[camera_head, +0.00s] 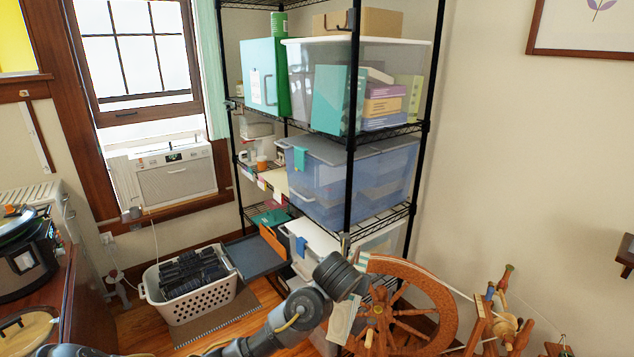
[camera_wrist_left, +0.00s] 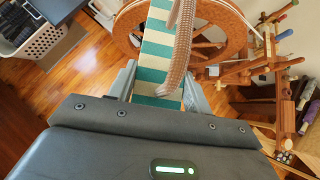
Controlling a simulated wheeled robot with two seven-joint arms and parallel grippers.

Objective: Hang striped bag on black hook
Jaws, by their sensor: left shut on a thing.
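The striped bag (camera_wrist_left: 157,45) shows in the left wrist view, with teal and cream bands and a thick tan rope handle (camera_wrist_left: 181,50). My left gripper (camera_wrist_left: 158,92) is shut on the bag, whose near part sits between the grey fingers. The bag hangs beyond the fingers, above the wooden floor. In the head view my left arm reaches in from the bottom, its wrist in front of the shelf's lower part; the fingertips are hidden there. My right gripper is not in view.
A black wire shelf (camera_head: 350,160) with bins stands at the centre. A wooden spinning wheel (camera_head: 447,300) is close to the right of my wrist; it also shows behind the bag (camera_wrist_left: 122,25). A white basket (camera_head: 205,305) sits on the floor at left. The right wall is mostly bare.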

